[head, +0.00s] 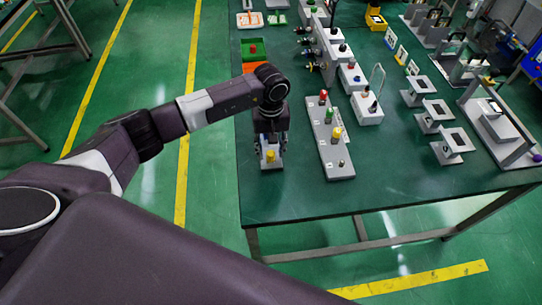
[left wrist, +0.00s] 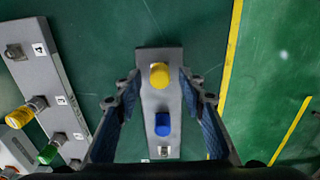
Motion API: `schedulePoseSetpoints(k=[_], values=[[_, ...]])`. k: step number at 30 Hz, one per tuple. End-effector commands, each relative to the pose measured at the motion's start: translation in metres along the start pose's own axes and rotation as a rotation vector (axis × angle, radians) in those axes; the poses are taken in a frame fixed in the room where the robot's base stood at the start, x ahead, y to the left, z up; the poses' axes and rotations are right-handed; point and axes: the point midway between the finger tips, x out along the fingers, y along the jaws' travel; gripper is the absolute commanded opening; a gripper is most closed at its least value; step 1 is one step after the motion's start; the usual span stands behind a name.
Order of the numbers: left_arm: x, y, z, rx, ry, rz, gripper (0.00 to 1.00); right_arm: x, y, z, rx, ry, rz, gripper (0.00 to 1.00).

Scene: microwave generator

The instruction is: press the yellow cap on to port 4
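A yellow cap (head: 270,156) stands upright on the near end of a small grey holder (head: 271,165) at the table's left front. In the left wrist view the yellow cap (left wrist: 159,75) sits above a blue cap (left wrist: 162,124) on the same holder. My left gripper (head: 271,138) points down over the holder. In the left wrist view it (left wrist: 159,80) is open and empty, its fingers apart on either side of the yellow cap. The grey port board (head: 343,174) stands to the right. Port 4 (head: 341,163) is a bare metal fitting at its near end; it also shows in the left wrist view (left wrist: 14,52).
The board carries a red cap (head: 323,97), a green cap (head: 329,115) and another yellow cap (head: 336,133). A grey block with a wire loop (head: 367,108) stands to the board's right. Green and orange trays (head: 254,48) lie behind. The front table is clear.

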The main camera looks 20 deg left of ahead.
Motion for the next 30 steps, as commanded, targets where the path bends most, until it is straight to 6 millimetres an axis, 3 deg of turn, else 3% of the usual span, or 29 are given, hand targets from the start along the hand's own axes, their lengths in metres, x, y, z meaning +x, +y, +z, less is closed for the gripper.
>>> schedulePoseSetpoints(k=[30], values=[[0.0002, 0.0000, 0.0002, 0.000, 0.000, 0.000, 0.37, 0.0069, -0.0019, 0.0004, 0.001, 0.000, -0.002, 0.40]])
